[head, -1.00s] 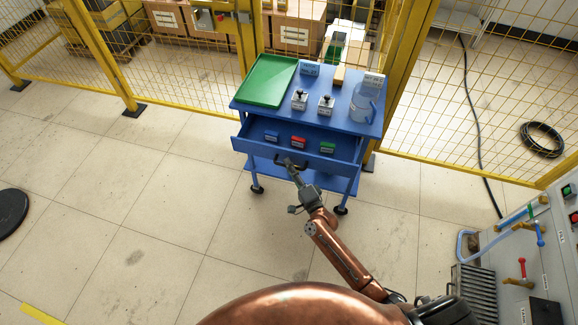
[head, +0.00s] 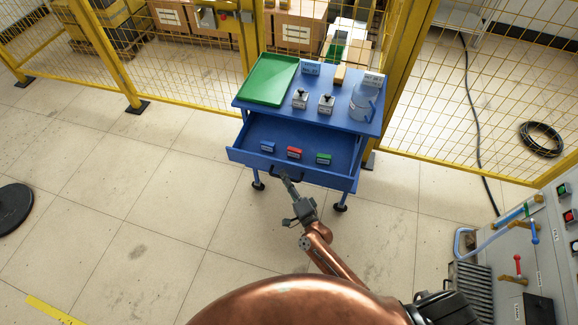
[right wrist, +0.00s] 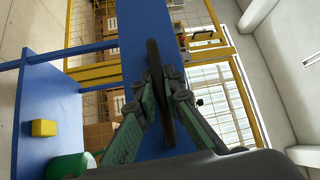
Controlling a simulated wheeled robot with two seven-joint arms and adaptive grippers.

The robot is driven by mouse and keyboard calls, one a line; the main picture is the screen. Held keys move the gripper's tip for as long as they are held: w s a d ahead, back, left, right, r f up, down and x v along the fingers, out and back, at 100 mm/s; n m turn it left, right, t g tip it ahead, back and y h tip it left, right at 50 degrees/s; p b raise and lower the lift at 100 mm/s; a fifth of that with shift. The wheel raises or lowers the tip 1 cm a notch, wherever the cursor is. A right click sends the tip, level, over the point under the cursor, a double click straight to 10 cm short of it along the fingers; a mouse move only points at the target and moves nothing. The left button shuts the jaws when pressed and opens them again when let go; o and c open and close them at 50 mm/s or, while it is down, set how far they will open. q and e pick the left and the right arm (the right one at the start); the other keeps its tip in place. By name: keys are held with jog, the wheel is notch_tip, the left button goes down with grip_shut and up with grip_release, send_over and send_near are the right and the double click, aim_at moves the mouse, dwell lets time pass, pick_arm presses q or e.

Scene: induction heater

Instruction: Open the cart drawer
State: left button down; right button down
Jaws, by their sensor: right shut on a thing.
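The blue cart (head: 340,112) stands by the yellow fence. Its drawer (head: 240,157) is pulled well out, with a blue, a red and a green small block inside. The dark drawer handle (head: 274,167) is on the drawer's front. My right gripper (head: 287,178) is at the handle. In the right wrist view the fingers (right wrist: 160,100) are closed around the dark handle bar (right wrist: 155,65) in front of the blue drawer front (right wrist: 146,22). My left gripper is not in view.
On the cart top are a green tray (head: 268,80), two small grey devices with black knobs, and a clear jug (head: 362,103). A grey control panel (head: 540,250) stands at the lower right. The floor in front of the cart is clear.

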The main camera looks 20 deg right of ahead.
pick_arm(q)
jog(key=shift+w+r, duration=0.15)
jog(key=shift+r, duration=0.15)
pick_arm(e)
jog(key=shift+s+a, duration=0.5)
jog(key=shift+s, duration=0.4)
jog(key=c, duration=2)
grip_release()
jog(key=v, duration=1.2)
jog(key=shift+f, duration=0.1)
